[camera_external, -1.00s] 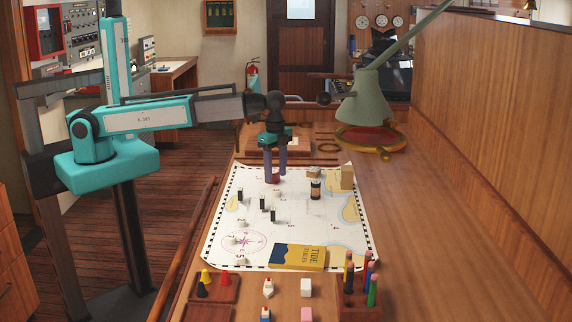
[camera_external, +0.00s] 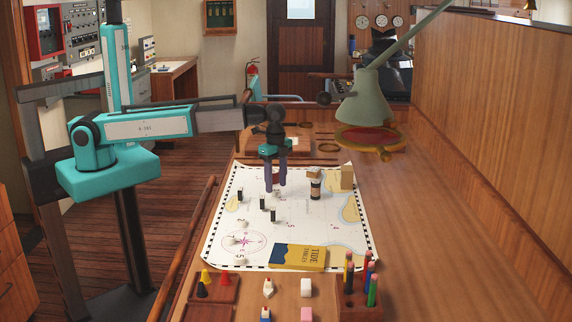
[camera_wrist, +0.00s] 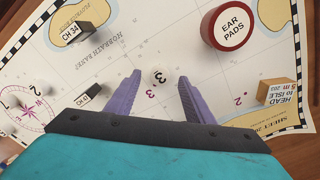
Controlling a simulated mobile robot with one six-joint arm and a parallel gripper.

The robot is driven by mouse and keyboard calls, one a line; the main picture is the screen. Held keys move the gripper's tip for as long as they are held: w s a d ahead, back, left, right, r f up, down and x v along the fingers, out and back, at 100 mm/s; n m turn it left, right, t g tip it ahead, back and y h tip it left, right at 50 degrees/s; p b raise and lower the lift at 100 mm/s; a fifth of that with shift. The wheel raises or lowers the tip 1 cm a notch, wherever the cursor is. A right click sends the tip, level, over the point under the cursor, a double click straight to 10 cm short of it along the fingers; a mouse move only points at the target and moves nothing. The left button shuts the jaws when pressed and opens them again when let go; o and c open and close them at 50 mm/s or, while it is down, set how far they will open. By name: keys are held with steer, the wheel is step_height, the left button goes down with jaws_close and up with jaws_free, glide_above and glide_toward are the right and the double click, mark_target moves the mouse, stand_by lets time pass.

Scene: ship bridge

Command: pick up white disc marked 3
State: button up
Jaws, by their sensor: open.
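The white disc marked 3 (camera_wrist: 160,76) lies on the chart (camera_wrist: 120,55), beside a printed purple 3. In the wrist view my gripper (camera_wrist: 160,78) is open, with one purple finger on each side of the disc and gaps between. In the external view my gripper (camera_external: 276,189) points straight down over the chart's far half. Its fingers partly hide the disc there. I cannot tell how far the fingertips are above the chart.
A red-and-white tin labelled EAR PADS (camera_wrist: 229,25) stands close by. A wooden block (camera_wrist: 277,94) is to the right. Black markers, including CH 34 (camera_wrist: 77,34), stand to the left. A tide book (camera_external: 298,257) and a pencil holder (camera_external: 358,290) are nearer the external camera.

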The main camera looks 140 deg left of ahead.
steer(key=shift+f+b, duration=0.4)
steer(key=shift+f, duration=0.55)
steer(key=c, duration=1.1)
steer(key=shift+r, duration=0.2)
steer(key=shift+r+b, duration=1)
steer(key=shift+r, duration=0.6)
steer(key=s+d+b, duration=0.1)
steer(key=s+d, duration=0.2)
steer(key=s+d+r+b, duration=0.1)
steer(key=s+d+b, duration=0.1)
steer(key=s+d, duration=0.2)
steer(key=s+d+b, duration=0.1)
steer(key=s+d, duration=0.3)
steer(key=shift+s+d+r+b, duration=0.1)
steer(key=shift+s+r+b, duration=0.15)
steer(key=shift+b, duration=0.05)
